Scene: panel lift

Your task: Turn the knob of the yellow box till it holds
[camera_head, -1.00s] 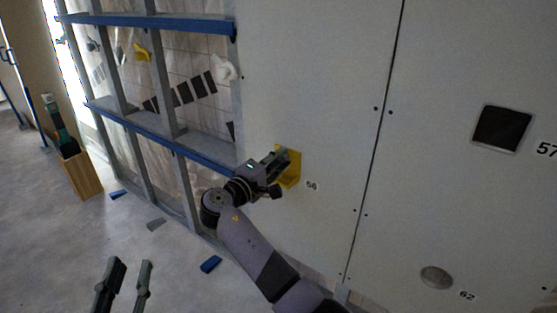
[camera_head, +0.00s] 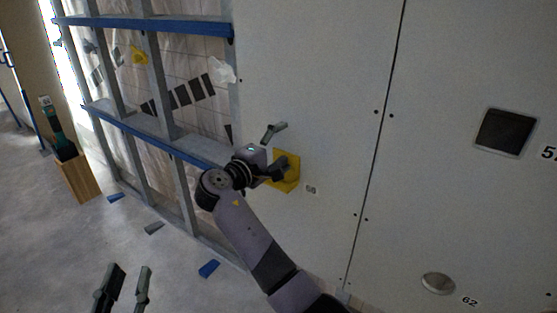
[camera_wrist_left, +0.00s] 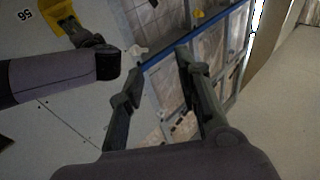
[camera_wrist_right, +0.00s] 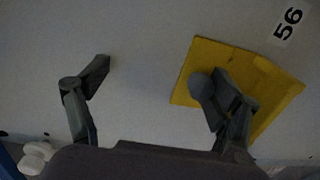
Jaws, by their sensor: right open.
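The yellow box (camera_head: 291,183) is fixed on the pale wall panel beside the number 56. In the right wrist view the yellow box (camera_wrist_right: 262,80) fills the right side, with a dark round part (camera_wrist_right: 200,88) on it that looks like the knob. My right gripper (camera_head: 276,148) is open at the box. One finger overlaps the box beside the round part; the other is off the box, over bare panel. That finger hides part of the box, and contact cannot be told. My left gripper (camera_head: 128,278) is open and empty, low at the left, far from the box.
A metal stud frame (camera_head: 175,125) with blue rails stands left of the panel. A wooden block (camera_head: 79,178) with a green-handled tool stands farther left. Blue and grey scraps lie on the floor. The panel right of the box is clear up to a dark square opening (camera_head: 503,131).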

